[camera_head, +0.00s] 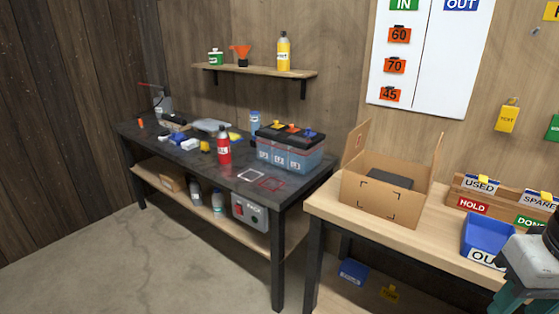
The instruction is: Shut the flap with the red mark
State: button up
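An open cardboard box (378,203) stands on the light wooden bench. Its left flap (354,143) stands up and leans slightly outward. Its right flap (437,156) also stands up and shows almost edge-on. I cannot make out a red mark on either flap. A dark flat thing (390,179) lies inside the box. Part of my arm, white and teal, shows at the lower right corner, to the right of the box and apart from it. My gripper's fingertips do not show.
On the light bench (333,208), a blue OUT bin (485,233) and a wooden rack (463,199) stand right of the box. The dark workbench (190,160) at left holds a battery (289,153) and a red bottle (223,151). The concrete floor (150,260) in front is clear.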

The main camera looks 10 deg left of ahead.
aim_at(355, 141)
jog(key=u, duration=0.5)
jog(key=i, duration=1.15)
jog(key=z, duration=0.3)
